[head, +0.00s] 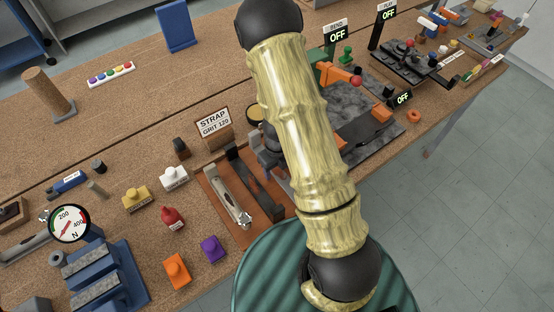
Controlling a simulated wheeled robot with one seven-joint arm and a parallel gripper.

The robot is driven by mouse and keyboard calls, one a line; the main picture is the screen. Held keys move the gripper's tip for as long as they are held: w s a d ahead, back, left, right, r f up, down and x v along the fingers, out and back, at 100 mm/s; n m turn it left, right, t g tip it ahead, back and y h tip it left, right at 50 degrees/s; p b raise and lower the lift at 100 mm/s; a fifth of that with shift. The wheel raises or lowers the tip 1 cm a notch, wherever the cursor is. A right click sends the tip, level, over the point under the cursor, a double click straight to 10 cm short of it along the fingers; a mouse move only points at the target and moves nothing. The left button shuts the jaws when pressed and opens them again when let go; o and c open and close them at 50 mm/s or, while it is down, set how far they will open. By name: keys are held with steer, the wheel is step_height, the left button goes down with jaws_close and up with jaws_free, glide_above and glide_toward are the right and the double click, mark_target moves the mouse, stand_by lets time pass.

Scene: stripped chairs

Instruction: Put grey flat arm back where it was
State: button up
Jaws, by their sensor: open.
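A brown tray (212,172) in the middle of the bench holds a long light-grey flat bar (224,184) with a star-shaped knob at its near end. A dark flat bar (254,182) lies beside it on the right. I cannot tell for sure which piece is the grey flat arm. What seems to be my gripper (267,160) is small and grey, over the far right part of the tray. It is partly hidden behind my own arm link. It is open, and I see nothing held in it.
A strap grit sign (214,122) stands behind the tray. White (174,178), yellow (136,200), red (173,218), orange (177,270) and purple (211,248) pieces stand to its left. A blue fixture (100,280) is at front left. Machines with OFF displays fill the right.

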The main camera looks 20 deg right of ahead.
step_height(320, 180, up, 12)
steer(key=p, duration=0.4)
steer(key=shift+p, duration=0.3)
step_height(320, 180, up, 9)
steer(key=n+y, duration=0.1)
steer(key=n, duration=1.5)
glide_above(277, 171)
steer(key=s+a, duration=0.1)
steer(key=s, duration=0.3)
steer(key=s+r+n+t, duration=0.1)
steer(key=s+r+n, duration=0.1)
steer(key=n, duration=0.6)
steer(key=s+d+r+n+t+h, duration=0.1)
steer(key=r+n, duration=0.3)
steer(key=n, duration=0.4)
steer(key=shift+s+r+t, duration=0.3)
steer(key=shift+s+r, duration=0.1)
steer(key=shift+f, duration=0.25)
